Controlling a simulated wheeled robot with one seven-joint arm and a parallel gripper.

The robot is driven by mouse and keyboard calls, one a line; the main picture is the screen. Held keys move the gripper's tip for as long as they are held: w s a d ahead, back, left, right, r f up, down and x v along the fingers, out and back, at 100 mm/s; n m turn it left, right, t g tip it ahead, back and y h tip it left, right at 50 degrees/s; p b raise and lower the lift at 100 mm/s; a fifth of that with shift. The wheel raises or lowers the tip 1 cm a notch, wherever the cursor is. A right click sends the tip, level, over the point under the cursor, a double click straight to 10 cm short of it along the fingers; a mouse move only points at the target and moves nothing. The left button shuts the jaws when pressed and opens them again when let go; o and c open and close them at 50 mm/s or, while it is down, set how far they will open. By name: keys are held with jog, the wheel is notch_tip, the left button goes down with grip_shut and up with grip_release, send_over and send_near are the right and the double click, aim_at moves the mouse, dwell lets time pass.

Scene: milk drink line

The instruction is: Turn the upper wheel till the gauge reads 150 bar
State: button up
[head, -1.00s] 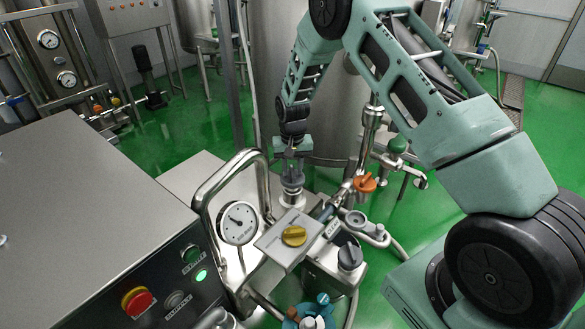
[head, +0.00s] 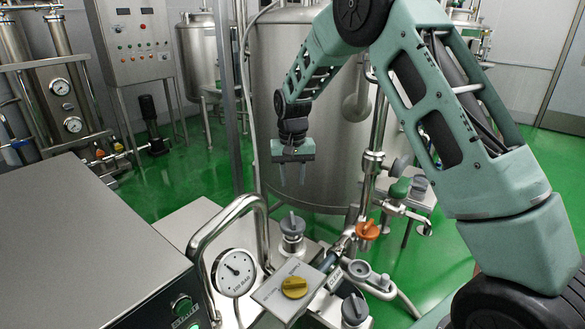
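The upper wheel appears to be the dark grey knob (head: 292,226) on a steel stem, behind the yellow knob. Its top is bare, with a raised grip bar. The needle points to the upper left of the dial; the scale is too small to read. My gripper (head: 292,178) is above the grey knob in the picture, pointing down. Its two thin fingers are apart, with nothing between them, and clear of the knob.
A yellow knob (head: 294,288) sits on a plate in front, and another dark grey knob (head: 354,308) to its right. The bent steel rail (head: 205,250) rises left of the grey knob. An orange handle (head: 367,230) and vertical pipe stand to the right. A large steel tank (head: 330,80) is behind.

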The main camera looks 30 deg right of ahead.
jog(key=shift+r, duration=2.2)
dwell(1.5)
